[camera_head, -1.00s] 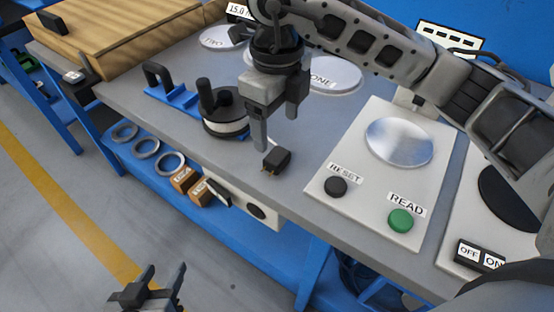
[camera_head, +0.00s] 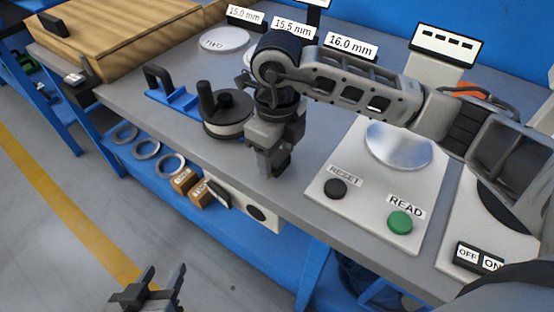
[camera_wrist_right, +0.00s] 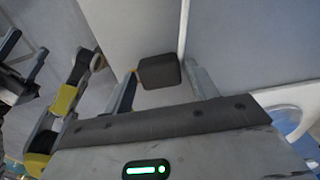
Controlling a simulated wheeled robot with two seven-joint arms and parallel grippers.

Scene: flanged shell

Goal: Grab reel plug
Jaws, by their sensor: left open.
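The reel plug, a small dark block (camera_head: 282,165), is at the front edge of the bench, partly hidden by my right gripper (camera_head: 273,164). In the right wrist view the plug (camera_wrist_right: 160,71) lies between the two fingers of the right gripper (camera_wrist_right: 160,76), with narrow gaps at its sides. A pale cable runs up from the plug there. The reel (camera_head: 228,113), a black drum with a handle, stands just left of the right gripper. My left gripper (camera_head: 147,288) is open and empty, low over the floor, away from the bench.
A white panel with a black RESET button (camera_head: 336,188) and a green READ button (camera_head: 400,221) is close on the right. A blue bracket (camera_head: 180,98) and wooden box (camera_head: 130,40) are left. Rings and small boxes (camera_head: 186,181) sit on the lower shelf.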

